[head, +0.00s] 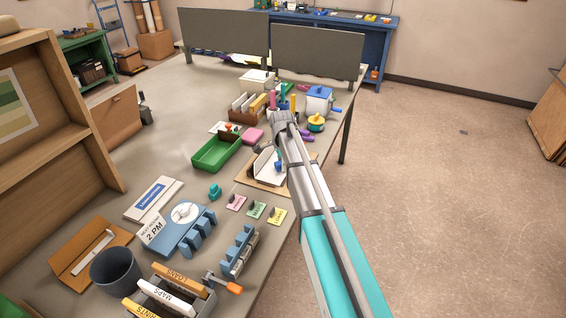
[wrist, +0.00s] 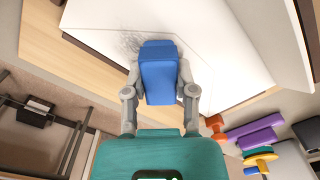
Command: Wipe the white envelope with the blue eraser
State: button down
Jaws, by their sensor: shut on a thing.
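The white envelope (wrist: 215,65) fills the upper middle of the wrist view, with faint fold lines and a grey smudge (wrist: 128,42) on it. My gripper (wrist: 160,78) is shut on the blue eraser (wrist: 160,72), one finger on each side. The eraser's far end overlaps the edge of the smudge in the picture; I cannot tell whether it touches the paper. In the head view the white envelope (head: 265,164) is small, left of my arm, and a bit of the blue eraser (head: 278,166) shows there. My arm hides part of this area.
A wooden board (head: 250,180) lies beneath the envelope, near the table's right edge. A green tray (head: 216,152) and a pink block (head: 252,136) are to its left. Colored cards (head: 256,210) lie in front. Several toys and a blue-lidded box (head: 319,100) stand behind.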

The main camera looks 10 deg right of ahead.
aim_at(275, 179)
jog(key=shift+s+a+f, duration=0.1)
jog(key=shift+s+a, duration=0.5)
jog(key=shift+s, duration=0.3)
jog(key=shift+s+a, duration=0.1)
jog(key=shift+s, duration=0.1)
jog(key=shift+s+a, duration=0.95)
jog(key=shift+s, duration=0.3)
jog(key=shift+r, duration=0.25)
notch_tip(275, 179, up, 6)
jog(key=p, duration=0.6)
jog(key=shift+f, duration=0.1)
notch_tip(275, 179, up, 3)
jog(key=p, duration=0.3)
